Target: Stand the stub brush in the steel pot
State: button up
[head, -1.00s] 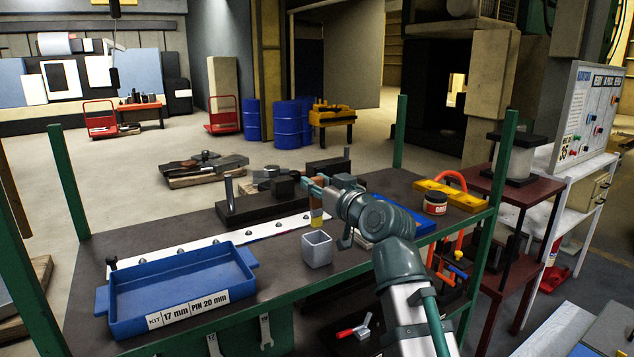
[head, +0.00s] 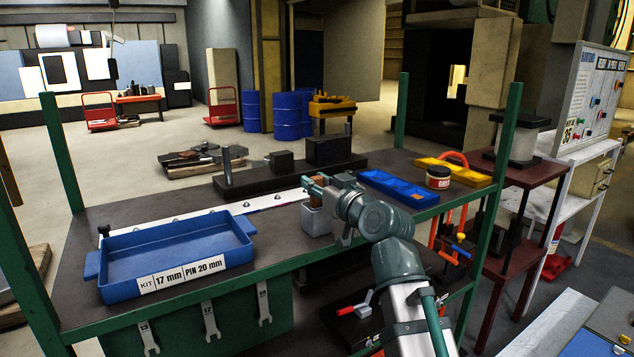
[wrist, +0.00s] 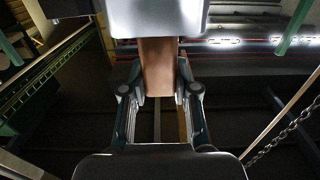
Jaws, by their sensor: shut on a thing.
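The stub brush (head: 317,199) is upright in my gripper (head: 316,187), and its brown body shows between the fingers. In the wrist view the brown brush (wrist: 158,68) is between the two fingers (wrist: 160,88). The pale grey steel pot (head: 317,221) stands on the bench directly below my gripper. The brush's lower end is hidden behind the pot's near wall, and it looks to be inside the pot's mouth. A pale wall, seemingly the pot (wrist: 157,18), covers that end in the wrist view. I cannot tell whether the brush touches the pot's floor.
A blue kit tray (head: 175,262) is left of the pot on the dark bench. A blue divided tray (head: 398,187), an open-topped yellow tray (head: 455,172) and a labelled jar (head: 438,177) are to the right. A black fixture (head: 290,174) with a post stands behind. Green posts edge the bench.

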jog(key=shift+f, duration=0.1)
jog(key=o, duration=1.1)
jog(key=shift+s, duration=0.1)
jog(key=v, duration=0.7)
jog(key=shift+s+d, duration=0.1)
jog(key=shift+d, duration=0.05)
